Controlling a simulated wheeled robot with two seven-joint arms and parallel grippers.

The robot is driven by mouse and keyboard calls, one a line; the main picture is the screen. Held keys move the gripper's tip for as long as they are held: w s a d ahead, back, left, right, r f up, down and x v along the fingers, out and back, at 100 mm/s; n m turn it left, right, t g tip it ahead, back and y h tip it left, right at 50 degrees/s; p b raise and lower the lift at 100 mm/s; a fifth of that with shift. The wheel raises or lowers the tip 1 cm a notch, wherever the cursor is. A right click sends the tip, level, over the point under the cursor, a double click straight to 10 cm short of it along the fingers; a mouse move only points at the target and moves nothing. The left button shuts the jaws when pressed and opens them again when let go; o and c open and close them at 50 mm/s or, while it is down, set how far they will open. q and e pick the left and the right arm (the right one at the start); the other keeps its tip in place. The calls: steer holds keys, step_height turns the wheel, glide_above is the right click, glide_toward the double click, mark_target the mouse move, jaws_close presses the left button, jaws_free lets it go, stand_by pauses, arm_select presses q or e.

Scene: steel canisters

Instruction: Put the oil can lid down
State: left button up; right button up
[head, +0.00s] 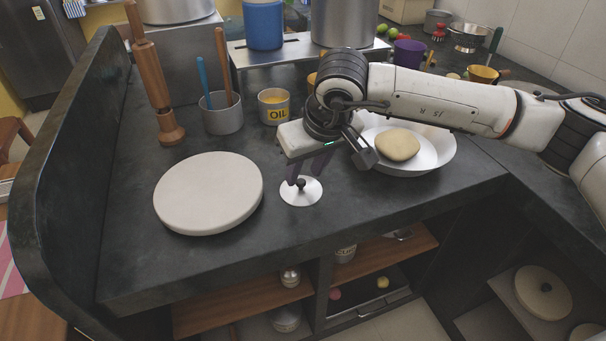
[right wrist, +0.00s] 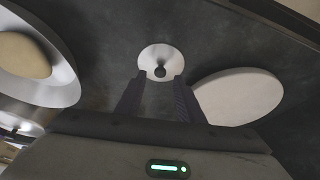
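The oil can lid (head: 307,194) is a round steel disc with a dark knob. It appears to lie flat, knob up, on the dark counter near the front edge. My right gripper (head: 306,174) points down just above it. In the right wrist view its fingers (right wrist: 158,82) stand apart, with the lid (right wrist: 150,55) and its knob (right wrist: 160,72) showing beyond and between the tips. I cannot tell whether a finger touches the knob. The oil can (head: 275,109), labelled OIL, stands uncovered behind, with yellow oil showing. My left gripper is not in view.
A round pale board (head: 208,193) lies left of the lid. A wide bowl (head: 439,152) with dough (head: 397,145) stands right, partly behind my arm. A utensil cup (head: 221,115) and wooden rolling pin (head: 151,65) stand behind. Bare counter surrounds the lid.

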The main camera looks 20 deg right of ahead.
steer(key=v, duration=0.9)
steer(key=shift+r, duration=0.1)
steer(key=shift+s, duration=0.1)
